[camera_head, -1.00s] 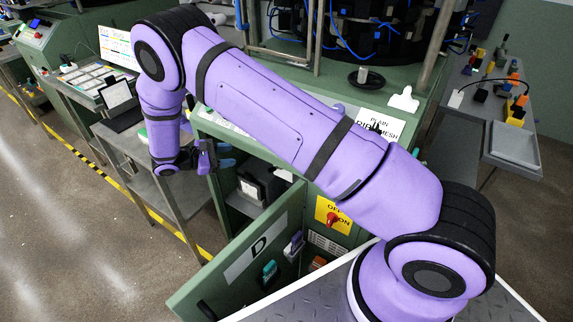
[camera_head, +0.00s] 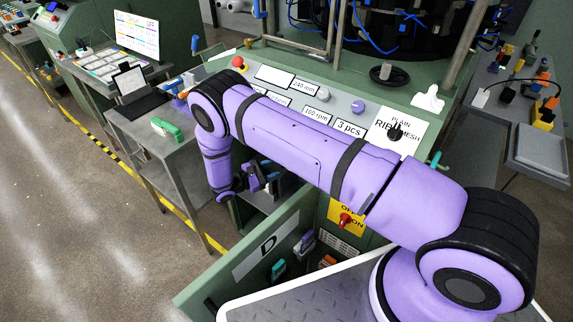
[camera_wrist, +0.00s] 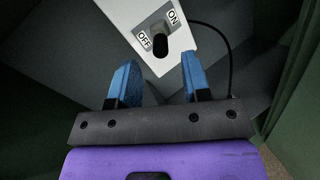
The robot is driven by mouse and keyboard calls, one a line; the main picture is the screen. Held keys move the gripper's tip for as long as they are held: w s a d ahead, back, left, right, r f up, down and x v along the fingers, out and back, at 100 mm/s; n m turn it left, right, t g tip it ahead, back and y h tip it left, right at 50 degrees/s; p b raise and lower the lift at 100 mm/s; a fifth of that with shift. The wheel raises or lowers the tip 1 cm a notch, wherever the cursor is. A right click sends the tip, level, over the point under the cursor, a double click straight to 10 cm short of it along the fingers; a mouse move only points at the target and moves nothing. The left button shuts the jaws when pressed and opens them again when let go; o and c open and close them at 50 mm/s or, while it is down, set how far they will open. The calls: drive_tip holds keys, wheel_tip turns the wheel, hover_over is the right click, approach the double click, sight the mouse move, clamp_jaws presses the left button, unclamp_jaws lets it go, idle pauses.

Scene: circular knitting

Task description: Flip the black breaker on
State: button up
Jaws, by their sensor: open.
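In the wrist view the black breaker lever (camera_wrist: 158,53) stands out from a pale box (camera_wrist: 125,14). An OFF label lies to its left and an ON label above right; I cannot tell which way the lever is set. My gripper (camera_wrist: 160,76) is open, with its two blue fingers pointing at the box and the lever just beyond and between the tips. Nothing is between the fingers. In the head view my gripper (camera_head: 272,180) is at the opening of the green cabinet, and the breaker cannot be made out there.
The cabinet door (camera_head: 240,262), marked D, stands open in front, with small items inside it. A yellow plate with a red OFF/ON knob (camera_head: 345,220) is right of the opening. A black cable (camera_wrist: 228,60) runs beside the box. A control panel (camera_head: 345,104) is above.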

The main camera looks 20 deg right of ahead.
drive_tip(key=shift+w+d, duration=0.25)
drive_tip(key=shift+d, duration=1.2)
drive_tip(key=shift+w+d, duration=0.2)
drive_tip(key=shift+d, duration=1.2)
clamp_jaws()
